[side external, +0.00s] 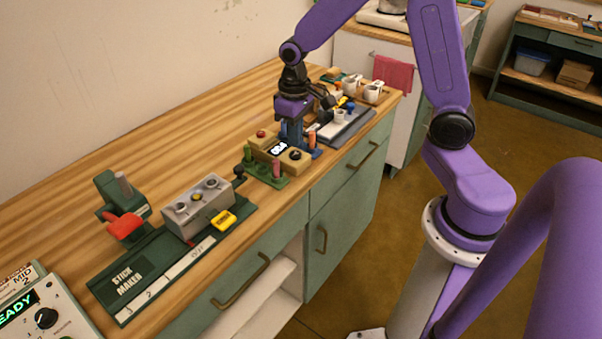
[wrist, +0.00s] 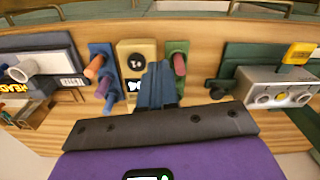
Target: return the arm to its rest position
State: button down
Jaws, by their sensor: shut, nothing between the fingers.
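My gripper (side external: 291,143) points down over the far half of the wooden table, at the beige box with a small display (side external: 278,148). Its blue fingers are together with nothing between them. In the wrist view the closed fingers (wrist: 157,72) overlap part of the beige box (wrist: 130,52). I cannot tell the exact gap between the fingertips and the box. My purple arm reaches over the table from the right and is bent, with the wrist low among the equipment.
A green rack with pegs (side external: 265,173) and a blue rack (wrist: 97,52) flank the box. The stick maker board (side external: 125,277) with its grey block (side external: 197,208) lies nearer the camera. A grey tray (side external: 347,128) and white cups (side external: 373,91) stand beyond. The table's wall side is clear.

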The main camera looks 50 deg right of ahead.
jog(key=s+a+r+n, duration=0.2)
jog(key=s+n, duration=0.1)
jog(key=s, duration=0.5)
jog(key=s+a+r+n, duration=0.2)
jog(key=s+n, duration=0.2)
jog(key=s, duration=0.4)
jog(key=s+a+r+n, duration=0.1)
jog(key=s+r+n, duration=0.1)
jog(key=s, duration=0.6)
jog(key=shift+s+a+r+n, duration=0.15)
jog(key=shift+a+r+n, duration=0.2)
jog(key=shift+n, duration=0.45)
jog(key=shift+f, duration=0.1)
